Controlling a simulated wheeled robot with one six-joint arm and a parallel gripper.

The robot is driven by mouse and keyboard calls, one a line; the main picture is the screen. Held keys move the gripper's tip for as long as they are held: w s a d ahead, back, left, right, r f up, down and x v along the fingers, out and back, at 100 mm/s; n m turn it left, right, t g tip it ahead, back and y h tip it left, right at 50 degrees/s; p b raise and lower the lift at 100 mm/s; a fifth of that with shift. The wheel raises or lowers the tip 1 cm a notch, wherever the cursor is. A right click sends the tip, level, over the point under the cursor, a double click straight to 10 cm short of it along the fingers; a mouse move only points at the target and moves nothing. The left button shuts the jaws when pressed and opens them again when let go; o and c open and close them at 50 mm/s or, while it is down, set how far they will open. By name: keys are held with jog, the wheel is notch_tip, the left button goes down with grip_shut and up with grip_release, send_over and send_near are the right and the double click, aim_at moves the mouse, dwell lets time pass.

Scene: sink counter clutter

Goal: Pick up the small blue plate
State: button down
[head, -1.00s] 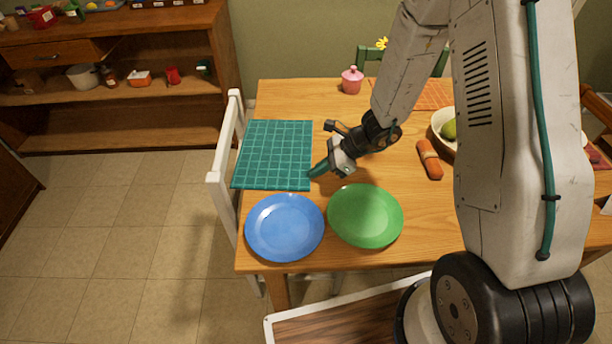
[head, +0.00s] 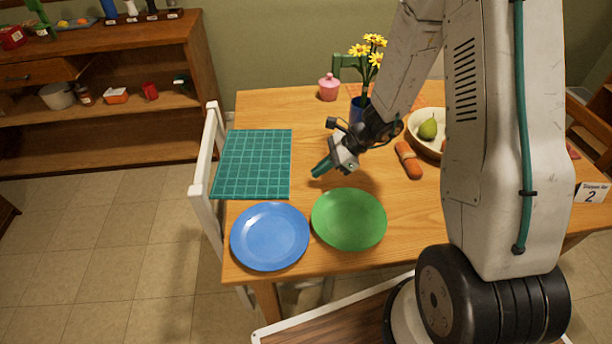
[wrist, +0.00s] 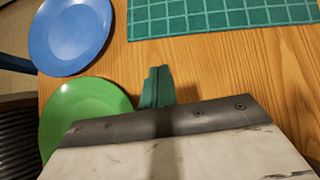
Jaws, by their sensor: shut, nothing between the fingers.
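The blue plate (head: 269,237) lies flat on the table's near left corner in the head view. It also shows at the top left of the wrist view (wrist: 70,32), cut by the frame edge. A green plate (head: 348,220) lies right beside it, to the right; the wrist view shows part of it (wrist: 82,108). My gripper (head: 322,168) is above the table behind the green plate, up and to the right of the blue plate. Its teal fingers (wrist: 157,87) are together with nothing between them. My gripper touches neither plate.
A teal grid placemat (head: 252,165) lies behind the blue plate. An orange rolled cloth (head: 408,160), a bowl with a pear (head: 428,127), a vase of yellow flowers (head: 368,52) and a pink jar (head: 328,88) stand farther back. A white chair (head: 205,185) is at the left edge.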

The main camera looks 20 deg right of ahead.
jog(key=v, duration=0.6)
jog(key=shift+d+r, duration=0.2)
jog(key=shift+d, duration=0.1)
jog(key=c, duration=1.5)
grip_release()
jog(key=shift+a+r, duration=0.1)
jog(key=shift+r, duration=0.1)
jog(key=s+a+r+n+g+h, duration=0.1)
jog(key=s+a+r+n, duration=0.2)
jog(key=s+r+n, duration=0.35)
jog(key=s+a+r+n+g+h, duration=0.1)
jog(key=s+a+r+n+h, duration=0.2)
jog(key=r, duration=0.6)
jog(key=s+d+r+n+h, duration=0.1)
jog(key=s+r+n, duration=0.2)
jog(key=s, duration=0.2)
jog(key=s+d+r+n+t+h, duration=0.1)
jog(key=s+r+n+h, duration=0.1)
jog(key=s+n, duration=0.2)
jog(key=s+d+r+n+h, duration=0.1)
jog(key=s+d+r+n, duration=0.1)
jog(key=s, duration=0.4)
jog(key=shift+s+r+n+h, duration=0.2)
jog(key=shift+r+n, duration=0.25)
jog(key=shift+n, duration=0.1)
jog(key=shift+s+r+n+h, duration=0.2)
jog(key=shift+r+n, duration=0.25)
jog(key=shift+n, duration=0.05)
jog(key=shift+s, duration=0.1)
